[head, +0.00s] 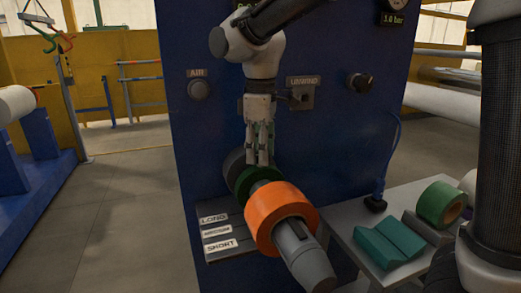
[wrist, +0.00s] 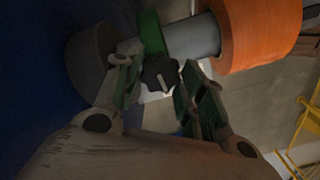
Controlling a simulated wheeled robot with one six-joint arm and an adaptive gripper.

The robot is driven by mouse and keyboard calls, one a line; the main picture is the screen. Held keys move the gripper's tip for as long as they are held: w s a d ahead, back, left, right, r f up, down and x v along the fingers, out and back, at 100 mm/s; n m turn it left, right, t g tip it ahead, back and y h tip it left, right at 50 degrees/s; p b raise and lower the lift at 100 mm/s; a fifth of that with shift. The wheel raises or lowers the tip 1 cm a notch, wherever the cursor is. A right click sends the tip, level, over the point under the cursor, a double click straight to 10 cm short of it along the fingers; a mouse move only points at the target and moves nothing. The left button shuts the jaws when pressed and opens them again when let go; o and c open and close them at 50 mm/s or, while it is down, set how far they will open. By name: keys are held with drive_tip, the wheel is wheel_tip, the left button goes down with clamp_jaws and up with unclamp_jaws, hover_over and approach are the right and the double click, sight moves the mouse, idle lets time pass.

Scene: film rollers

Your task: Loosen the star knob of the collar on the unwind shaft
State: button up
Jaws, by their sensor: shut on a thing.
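The unwind shaft (head: 305,262) sticks out from the blue panel toward the camera. An orange roll (head: 283,215) sits around its outer part. The green collar (head: 242,180) is around the shaft behind the roll, and it also shows in the wrist view (wrist: 151,32). The black star knob (wrist: 160,74) with a pale pointer mark is beside the collar in the wrist view. My gripper (head: 260,162) points down at the collar from above. In the wrist view its two fingers (wrist: 162,84) are on either side of the knob, shut on it. The knob is hidden in the head view.
A grey disc (head: 232,163) sits behind the collar. LONG, MEDIUM and SHORT labels (head: 217,232) are on a plate to the left. A side table (head: 347,240) at right holds a teal block (head: 390,243) and a green roll (head: 440,205). AIR (head: 198,88) and UNWIND (head: 302,97) controls flank my arm.

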drive_tip(key=o, duration=1)
drive_tip(key=shift+r, duration=0.15)
wheel_tip(320, 180, up, 12)
drive_tip(key=shift+f, duration=0.1)
